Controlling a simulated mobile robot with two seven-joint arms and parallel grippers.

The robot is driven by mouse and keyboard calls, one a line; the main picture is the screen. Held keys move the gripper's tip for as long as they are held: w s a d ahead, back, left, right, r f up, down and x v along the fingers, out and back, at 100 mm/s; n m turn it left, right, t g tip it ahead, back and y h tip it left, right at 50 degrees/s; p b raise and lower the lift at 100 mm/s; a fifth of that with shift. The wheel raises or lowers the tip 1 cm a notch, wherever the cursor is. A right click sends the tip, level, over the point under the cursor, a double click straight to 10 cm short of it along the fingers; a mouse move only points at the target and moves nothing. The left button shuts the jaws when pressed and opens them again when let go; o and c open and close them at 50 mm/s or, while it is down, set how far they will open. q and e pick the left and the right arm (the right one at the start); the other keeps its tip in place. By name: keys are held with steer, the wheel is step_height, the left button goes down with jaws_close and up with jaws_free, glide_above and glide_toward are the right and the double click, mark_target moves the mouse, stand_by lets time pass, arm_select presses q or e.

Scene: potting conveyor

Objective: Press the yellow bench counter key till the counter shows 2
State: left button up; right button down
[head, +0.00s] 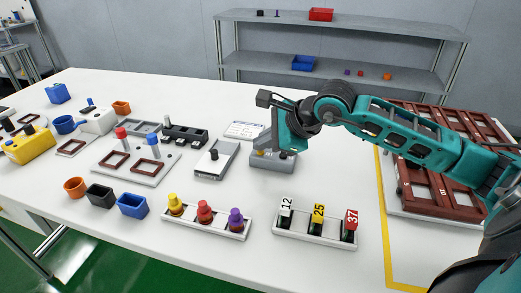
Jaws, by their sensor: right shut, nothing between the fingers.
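The bench counter looks to be the small grey box (272,164) near the middle of the table, in the head view. A yellow key (261,153) shows on its top left, and a dark round part shows at its right. My right gripper (276,149) is shut and empty. It points down over the box, close beside the yellow key, and hides part of the box's top. I cannot tell whether its fingertips touch the key. The counter's number cannot be read. My left gripper is not in view.
Racks with coloured pegs (207,223) and numbered tags (315,232) stand in front. Brown trays (440,190) lie at the right.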

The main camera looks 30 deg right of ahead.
steer(key=shift+r, duration=0.65)
step_height(320, 180, up, 5)
steer(key=p, duration=0.3)
stand_by(0.9)
